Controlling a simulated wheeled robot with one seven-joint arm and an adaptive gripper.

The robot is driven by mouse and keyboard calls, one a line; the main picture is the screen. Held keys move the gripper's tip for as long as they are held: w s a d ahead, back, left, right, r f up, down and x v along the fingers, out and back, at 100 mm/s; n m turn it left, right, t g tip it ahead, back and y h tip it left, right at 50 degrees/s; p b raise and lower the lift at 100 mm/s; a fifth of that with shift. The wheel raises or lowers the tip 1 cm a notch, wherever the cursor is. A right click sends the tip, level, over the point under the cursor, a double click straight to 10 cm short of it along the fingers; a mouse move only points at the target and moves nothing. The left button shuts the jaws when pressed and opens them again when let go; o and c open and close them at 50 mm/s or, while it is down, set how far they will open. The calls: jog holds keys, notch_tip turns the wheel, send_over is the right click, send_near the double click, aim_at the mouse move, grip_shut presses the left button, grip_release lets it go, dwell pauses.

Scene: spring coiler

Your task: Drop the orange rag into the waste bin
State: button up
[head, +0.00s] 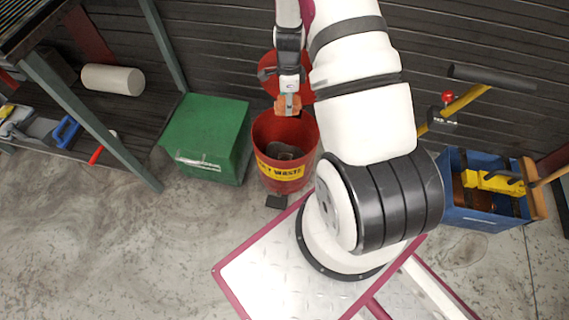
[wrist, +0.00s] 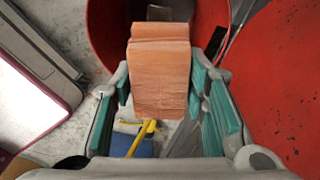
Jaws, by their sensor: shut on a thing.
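The orange rag (head: 288,106) is a folded block held at the tip of my gripper (head: 289,97). In the wrist view the rag (wrist: 160,75) sits between the two teal-padded fingers of my gripper (wrist: 159,84), which are shut on it. The waste bin (head: 283,177) is a red round can with a yellow "WASTE" label, standing on the floor. From the head view the rag appears over the bin's far rim; its height above it is hard to tell. Dark contents show inside the bin. The bin (wrist: 108,35) shows behind the rag in the wrist view.
The bin's red lid (head: 268,68) stands raised behind it, and is close on the right in the wrist view (wrist: 285,85). A green box (head: 205,130) stands left of the bin. A shelf (head: 130,140) is farther left. A blue crate (head: 480,215) with tools stands at right.

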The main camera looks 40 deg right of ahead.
jog(key=shift+s+d+f+m+b, duration=0.15)
jog(key=shift+s+f+m+b, duration=0.1)
jog(key=shift+f, duration=0.35)
jog(key=shift+s+d+f+m+b, duration=0.15)
jog(key=shift+s+f+m+b, duration=0.1)
jog(key=shift+f, duration=0.3)
notch_tip(320, 180, down, 6)
jog(key=b, duration=0.4)
jog(key=shift+w+r, duration=0.1)
jog(key=o, duration=1.2)
jog(key=shift+r, duration=0.1)
notch_tip(320, 180, up, 12)
jog(key=shift+f, duration=0.1)
